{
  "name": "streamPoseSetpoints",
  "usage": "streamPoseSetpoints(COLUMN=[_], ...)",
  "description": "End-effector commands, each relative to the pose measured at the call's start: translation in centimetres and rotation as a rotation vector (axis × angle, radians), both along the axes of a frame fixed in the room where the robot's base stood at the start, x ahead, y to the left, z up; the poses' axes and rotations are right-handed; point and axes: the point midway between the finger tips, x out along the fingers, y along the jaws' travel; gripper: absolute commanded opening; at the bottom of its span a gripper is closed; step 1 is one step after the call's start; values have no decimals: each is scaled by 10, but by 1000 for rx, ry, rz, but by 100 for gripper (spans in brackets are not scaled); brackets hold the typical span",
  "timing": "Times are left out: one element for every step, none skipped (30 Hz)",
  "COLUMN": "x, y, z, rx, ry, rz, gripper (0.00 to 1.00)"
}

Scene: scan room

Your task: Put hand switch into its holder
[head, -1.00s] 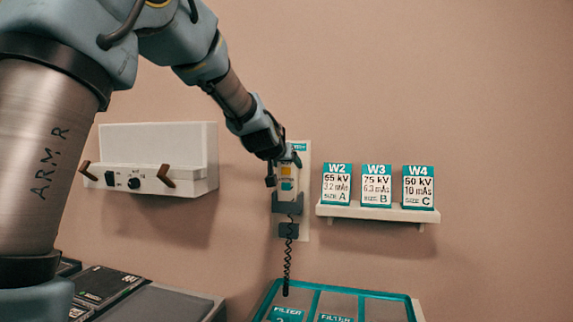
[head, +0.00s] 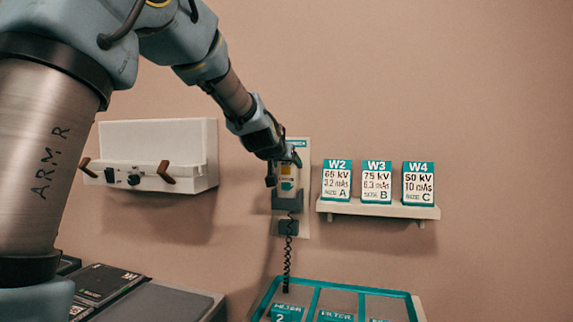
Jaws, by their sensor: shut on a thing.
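The hand switch (head: 287,181) is a pale handset with yellow and green marks on its face. A dark coiled cord (head: 288,262) hangs below it. Its grey holder (head: 287,201) is fixed to a pale plate (head: 304,226) on the wall. The switch is upright, with its lower end at the holder and apparently inside it; how deep it sits is hard to tell. My gripper (head: 283,166) is shut on the upper part of the switch, coming from the upper left. The fingertips are small and partly hidden by my wrist.
A white wall shelf (head: 375,209) with cards W2, W3 and W4 is close on the right. A white wall unit (head: 160,150) with brown hooks is on the left. A teal-edged divided tray (head: 345,290) with filter labels lies below. The upper right wall is bare.

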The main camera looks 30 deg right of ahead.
Motion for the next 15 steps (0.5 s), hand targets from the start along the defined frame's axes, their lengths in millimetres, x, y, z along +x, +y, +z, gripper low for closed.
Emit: streamPoseSetpoints(x=[0, 0, 0, 0, 0, 0, 0, 0, 0, 0, 0, 0, 0, 0, 0], y=[0, 0, 0, 0, 0, 0, 0, 0, 0, 0, 0, 0, 0, 0, 0], z=[1, 1, 1, 1, 1, 1, 1, 1, 1, 1, 1, 1, 1, 1, 0], rx=[-1, -1, -1, -1, -1, -1, -1, -1, -1, -1, -1, -1, -1, -1, -1], ry=[-1, -1, -1, -1, -1, -1, -1, -1, -1, -1, -1, 0, -1, 0, 0], rz=[0, 0, 0, 0, 0, 0, 0, 0, 0, 0, 0, 0, 0, 0, 0], gripper=[0, 0, 0, 0, 0, 0, 75, 79, 83, 86, 90, 94, 98, 100, 100])
